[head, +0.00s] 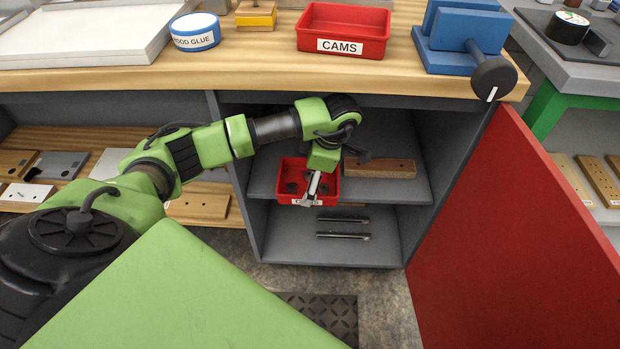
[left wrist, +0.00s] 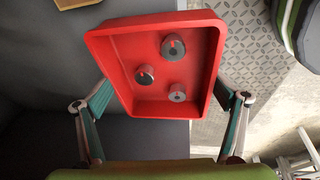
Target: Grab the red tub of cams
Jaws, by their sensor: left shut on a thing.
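A red tub (head: 283,193) is in the open cabinet, at the front edge of the upper shelf. Its white front label is partly hidden by my gripper. In the left wrist view the same tub (left wrist: 122,75) holds three grey cams (left wrist: 177,92) with red marks. My left gripper (head: 312,188) is shut on this tub, with a finger on each side of it in the left wrist view. I cannot tell whether the tub still touches the shelf. Another red tub (head: 341,49), labelled CAMS, stands on the bench top. My right gripper is out of view.
A wooden block (head: 380,168) lies on the shelf right of the held tub. Dark bars (head: 343,235) lie on the lower shelf. The red cabinet door (head: 510,240) stands open at the right. A wood glue tub (head: 195,38) and a blue tool (head: 460,40) stand on the bench.

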